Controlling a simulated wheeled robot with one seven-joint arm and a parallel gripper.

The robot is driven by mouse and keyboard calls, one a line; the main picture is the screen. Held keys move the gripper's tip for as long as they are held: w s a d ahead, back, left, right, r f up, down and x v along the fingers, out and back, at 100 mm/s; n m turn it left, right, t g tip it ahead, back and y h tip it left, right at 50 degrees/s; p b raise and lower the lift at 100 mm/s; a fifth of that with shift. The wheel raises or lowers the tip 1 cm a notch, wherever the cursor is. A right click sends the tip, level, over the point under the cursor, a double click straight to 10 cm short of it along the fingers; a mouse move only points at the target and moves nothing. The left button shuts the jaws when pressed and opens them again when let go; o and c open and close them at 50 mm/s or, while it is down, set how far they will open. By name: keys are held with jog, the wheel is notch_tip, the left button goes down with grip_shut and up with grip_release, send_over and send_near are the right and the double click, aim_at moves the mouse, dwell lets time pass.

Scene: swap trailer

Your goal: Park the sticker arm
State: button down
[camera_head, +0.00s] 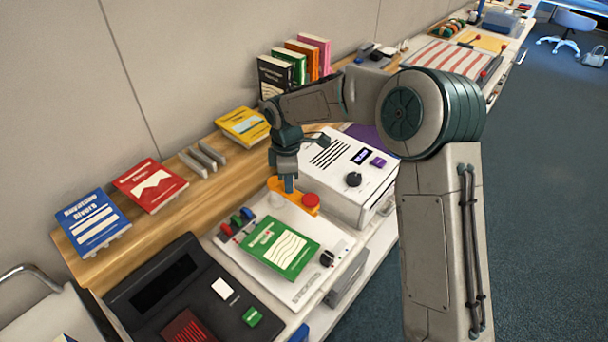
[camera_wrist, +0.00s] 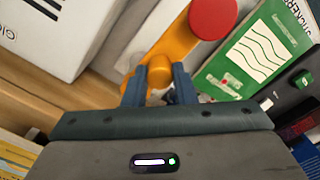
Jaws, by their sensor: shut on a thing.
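The sticker arm (camera_head: 281,186) is an orange bar with a round red end (camera_head: 311,200). It lies over the back of a white panel, beside a green book (camera_head: 281,248) lying flat on that panel. In the wrist view the orange bar (camera_wrist: 178,45) runs up to the large red end (camera_wrist: 212,18), and an orange upright peg (camera_wrist: 159,68) stands between my fingers. My gripper (camera_head: 289,186) reaches down from above and is shut on the sticker arm's peg; it also shows in the wrist view (camera_wrist: 158,88). The peg's lower part is partly hidden.
A white box with a black knob (camera_head: 354,179) stands close on the right. Red, green and blue levers (camera_head: 235,224) are left of the sticker arm. A dark scanner-like device (camera_head: 165,290) lies at front left. Books (camera_head: 150,186) stand on the wooden shelf behind.

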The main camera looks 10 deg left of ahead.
jog(key=shift+w+a+r, duration=0.1)
jog(key=shift+w+r, duration=0.05)
dwell(0.3)
jog(key=c, duration=1.2)
grip_release()
notch_tip(320, 180, up, 14)
jog(key=b, duration=0.1)
jog(key=shift+f, duration=0.2)
